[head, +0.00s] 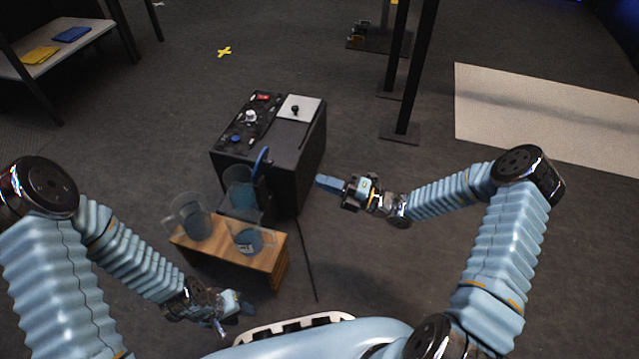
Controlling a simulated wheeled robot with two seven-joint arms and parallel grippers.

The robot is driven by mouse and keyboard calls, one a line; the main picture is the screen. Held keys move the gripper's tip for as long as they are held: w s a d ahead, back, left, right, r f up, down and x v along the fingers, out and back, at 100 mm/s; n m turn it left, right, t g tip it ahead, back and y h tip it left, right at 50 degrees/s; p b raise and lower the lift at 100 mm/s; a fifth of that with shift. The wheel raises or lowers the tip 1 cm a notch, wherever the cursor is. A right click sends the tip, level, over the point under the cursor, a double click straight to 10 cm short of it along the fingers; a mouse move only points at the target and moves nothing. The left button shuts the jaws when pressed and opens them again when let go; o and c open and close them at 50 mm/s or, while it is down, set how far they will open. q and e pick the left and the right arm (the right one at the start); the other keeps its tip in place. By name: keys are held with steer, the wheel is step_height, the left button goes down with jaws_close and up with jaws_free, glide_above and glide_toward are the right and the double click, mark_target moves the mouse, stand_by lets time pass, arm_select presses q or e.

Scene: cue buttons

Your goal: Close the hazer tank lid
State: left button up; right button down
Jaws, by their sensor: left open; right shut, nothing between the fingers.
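The hazer (300,150) is a black box in the middle of the head view. At its front, a tank (240,192) holds blue-tinted contents. A blue lid (261,161) stands up, tilted open, at the tank's right side, seen nearly edge-on. My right gripper (328,183) is shut and empty, to the right of the hazer and apart from the lid. My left gripper (237,314) is open and empty, low in the view, in front of the wooden stand.
A wooden stand (262,262) in front of the hazer bears a clear grey jug (190,218) and another clear vessel (247,238). A dark cable (306,260) runs along the floor. Black posts (413,80) stand behind on the right.

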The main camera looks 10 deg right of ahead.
arm_select(q)
step_height(320, 180, down, 2)
steer(key=shift+f+b, duration=0.1)
steer(key=shift+b, duration=0.8)
arm_select(e)
steer(key=x, duration=1.1)
steer(key=shift+a, duration=0.2)
